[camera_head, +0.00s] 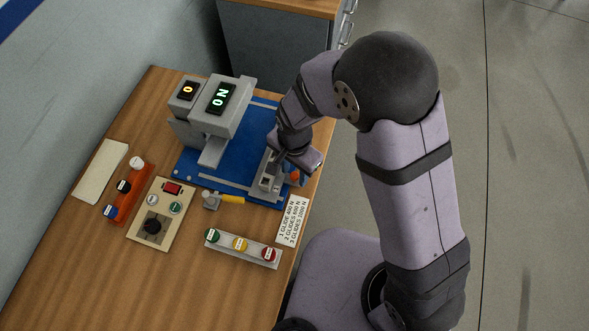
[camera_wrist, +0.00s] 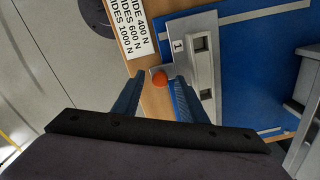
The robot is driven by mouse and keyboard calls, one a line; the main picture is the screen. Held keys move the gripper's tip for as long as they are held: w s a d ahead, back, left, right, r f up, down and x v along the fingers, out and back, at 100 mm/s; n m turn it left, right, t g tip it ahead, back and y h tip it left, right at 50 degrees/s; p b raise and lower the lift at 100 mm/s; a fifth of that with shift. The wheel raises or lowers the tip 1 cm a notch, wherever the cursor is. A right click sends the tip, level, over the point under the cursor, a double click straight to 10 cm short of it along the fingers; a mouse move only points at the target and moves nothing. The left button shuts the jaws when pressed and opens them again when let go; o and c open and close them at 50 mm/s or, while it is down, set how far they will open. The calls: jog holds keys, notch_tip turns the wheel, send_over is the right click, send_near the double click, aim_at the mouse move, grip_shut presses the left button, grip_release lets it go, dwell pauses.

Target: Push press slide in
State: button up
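The press (camera_head: 215,105) stands on a blue base plate (camera_head: 235,160) and has a lit ON display. The grey slide (camera_head: 267,180) lies at the right edge of the plate. In the wrist view the slide (camera_wrist: 203,60) carries a "1" label and two square pockets. An orange knob (camera_head: 295,176) sits on its outer side; it also shows in the wrist view (camera_wrist: 160,77). My gripper (camera_wrist: 160,88) is open, with its blue fingers spread and the knob just beyond and between their tips. I cannot tell whether a finger touches the slide. The arm partly hides the slide in the head view.
A label card (camera_head: 292,221) lies near the table's right edge. A strip with green, yellow and red buttons (camera_head: 242,248), a control box (camera_head: 160,213), a yellow-handled tool (camera_head: 222,199) and a red block with knobs (camera_head: 128,190) stand nearby. The front table area is clear.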

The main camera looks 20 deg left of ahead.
jog(key=shift+c, duration=0.6)
grip_shut()
jog(key=shift+a, duration=2.5)
jog(key=shift+o, duration=0.6)
grip_release()
jog(key=shift+d, duration=0.1)
notch_tip(320, 180, up, 7)
jog(key=b, duration=0.2)
jog(key=shift+r, duration=0.2)
